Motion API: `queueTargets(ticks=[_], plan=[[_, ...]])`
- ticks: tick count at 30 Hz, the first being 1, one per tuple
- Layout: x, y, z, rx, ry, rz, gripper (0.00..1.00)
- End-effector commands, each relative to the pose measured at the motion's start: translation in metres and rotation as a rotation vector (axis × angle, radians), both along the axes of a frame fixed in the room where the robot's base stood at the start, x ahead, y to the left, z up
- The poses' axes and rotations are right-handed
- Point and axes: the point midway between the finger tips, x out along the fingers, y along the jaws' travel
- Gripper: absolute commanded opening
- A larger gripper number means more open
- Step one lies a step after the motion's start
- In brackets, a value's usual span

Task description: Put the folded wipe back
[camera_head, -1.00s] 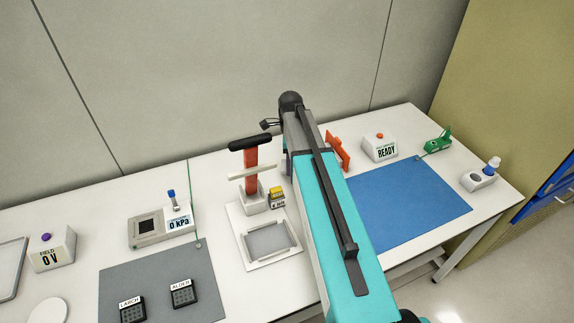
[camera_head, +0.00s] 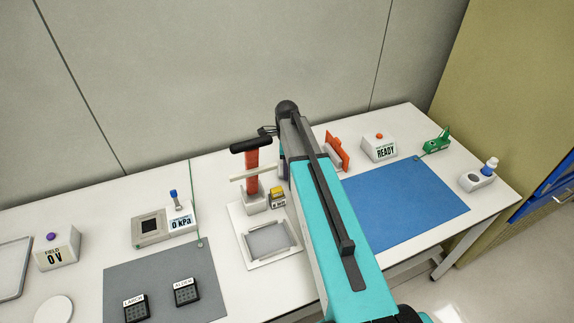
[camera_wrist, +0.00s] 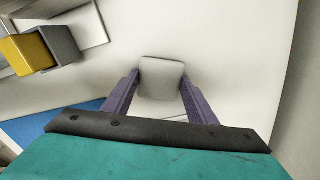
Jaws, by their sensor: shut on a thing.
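The folded wipe (camera_wrist: 161,79) is a small white pad in the wrist view. My gripper (camera_wrist: 161,88) has its two purple fingers on either side of the wipe and is shut on it. White surface shows beyond the wipe; I cannot tell whether the wipe touches it.
A yellow and grey block (camera_wrist: 38,50) is at the upper left of the wrist view.

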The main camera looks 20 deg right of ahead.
Motion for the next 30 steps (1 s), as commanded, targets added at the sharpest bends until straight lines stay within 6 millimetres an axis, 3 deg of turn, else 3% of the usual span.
queueTargets(ticks=[16,17,20,30], plan=[[-0.0002,-0.0009,-0.0074,0.000,-0.001,-0.001,0.31],[0.0000,-0.0009,-0.0069,0.000,-0.001,-0.001,0.55],[-0.0001,-0.0008,-0.0065,0.000,-0.001,-0.001,0.71],[-0.0001,-0.0008,-0.0052,0.000,-0.001,-0.001,0.71]])
